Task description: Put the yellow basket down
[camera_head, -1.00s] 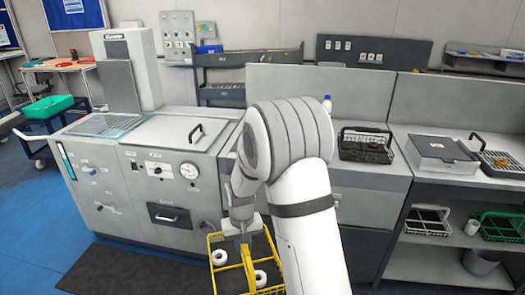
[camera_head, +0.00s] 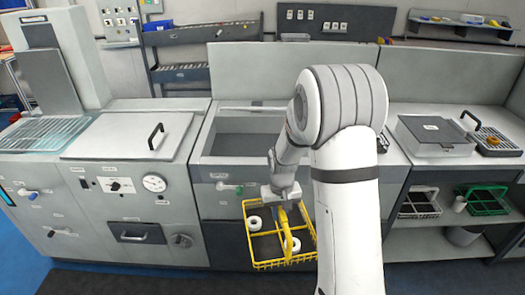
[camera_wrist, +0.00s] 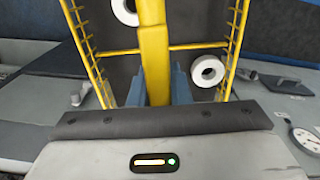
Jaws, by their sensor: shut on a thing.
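The yellow basket (camera_head: 262,264) hangs from my gripper (camera_head: 282,204) in front of the counter in the head view. It is a wire frame with a dark floor and a central yellow handle (camera_wrist: 153,45). Two white rings lie in it, one at the left (camera_head: 254,223) and one at the right (camera_head: 291,245). In the wrist view my gripper (camera_wrist: 158,85) is shut on the handle, with a blue-grey finger on each side. The basket's far end is cut off there.
An open sink (camera_head: 240,146) is in the counter behind the basket. A lidded machine (camera_head: 125,139) stands at left. A grey box (camera_head: 432,134) and a tray (camera_head: 494,141) sit at right.

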